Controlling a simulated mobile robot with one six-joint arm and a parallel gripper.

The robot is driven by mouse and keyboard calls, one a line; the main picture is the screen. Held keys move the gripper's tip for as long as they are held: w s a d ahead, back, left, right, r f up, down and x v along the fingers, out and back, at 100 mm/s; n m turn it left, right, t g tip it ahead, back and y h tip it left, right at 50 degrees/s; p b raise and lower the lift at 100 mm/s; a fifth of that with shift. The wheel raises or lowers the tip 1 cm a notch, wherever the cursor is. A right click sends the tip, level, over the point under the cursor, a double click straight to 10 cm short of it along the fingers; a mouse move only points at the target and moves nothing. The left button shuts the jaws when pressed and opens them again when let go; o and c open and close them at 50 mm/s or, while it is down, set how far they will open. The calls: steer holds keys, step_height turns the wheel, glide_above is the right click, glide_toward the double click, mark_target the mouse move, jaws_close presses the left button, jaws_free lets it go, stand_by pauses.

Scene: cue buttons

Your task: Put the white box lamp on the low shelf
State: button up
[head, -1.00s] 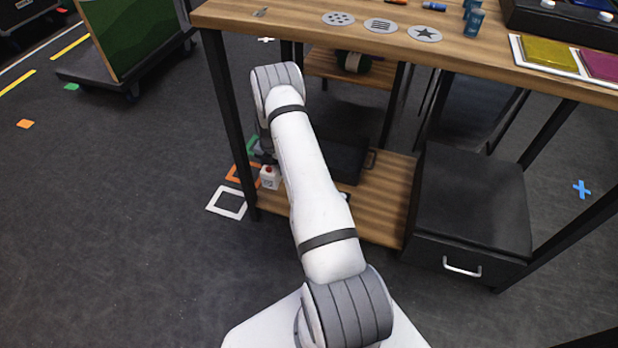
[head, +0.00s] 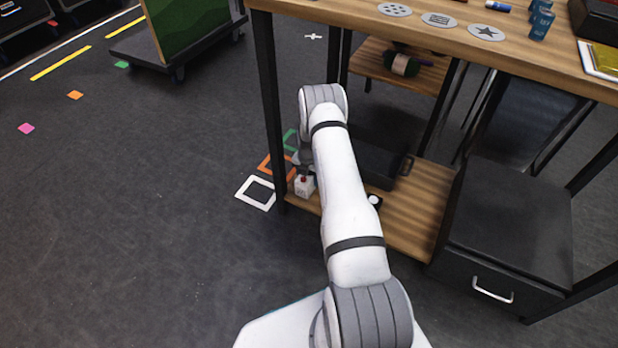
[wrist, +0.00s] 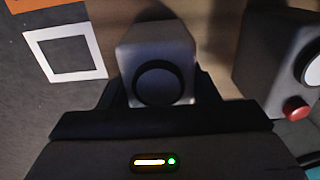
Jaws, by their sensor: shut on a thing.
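In the wrist view the lamp (wrist: 156,48) looks grey in shadow and shows a dark round disc facing me. Wood shows behind it. I cannot tell whether its underside touches the shelf. In the head view my arm hides part of the gripper and shelf.
Right of the lamp, another box (wrist: 262,62) has a white round face and a red button. A black case (head: 372,165) lies behind on the shelf. A table leg (head: 267,110) stands close left. A white square outline (head: 257,193) marks the floor; the dark drawer unit (head: 515,225) is right.

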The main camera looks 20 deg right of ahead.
steer(key=o, duration=1.3)
step_height(320, 180, up, 12)
steer(key=p, duration=0.4)
steer(key=shift+r+p, duration=0.1)
steer(key=shift+p, duration=0.3)
